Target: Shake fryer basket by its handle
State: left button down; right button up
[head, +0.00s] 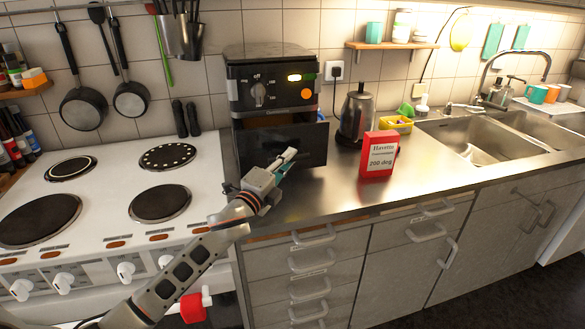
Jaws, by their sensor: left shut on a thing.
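The air fryer (268,70) stands on the counter against the tiled wall, its orange light lit. Its dark fryer basket (306,145) sits low at the front and sticks out toward me, with a gap above it. My left gripper (287,160) is at the basket's front face, shut on the basket handle, which the fingers mostly hide. The basket looks level and still partly inside the fryer body. My right gripper is not in view.
A red box (379,154) reading "200 deg" stands on the counter at right, with a kettle (357,113) behind it. The cooker (110,200) with several hotplates is at left. Bare counter (320,192) lies in front of the basket.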

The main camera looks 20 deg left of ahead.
pick_arm(q)
jog(key=shift+w+a, duration=0.15)
jog(key=shift+w, duration=0.15)
jog(key=c, duration=2)
grip_release()
jog(key=shift+s, duration=0.15)
jog(key=v, duration=1.2)
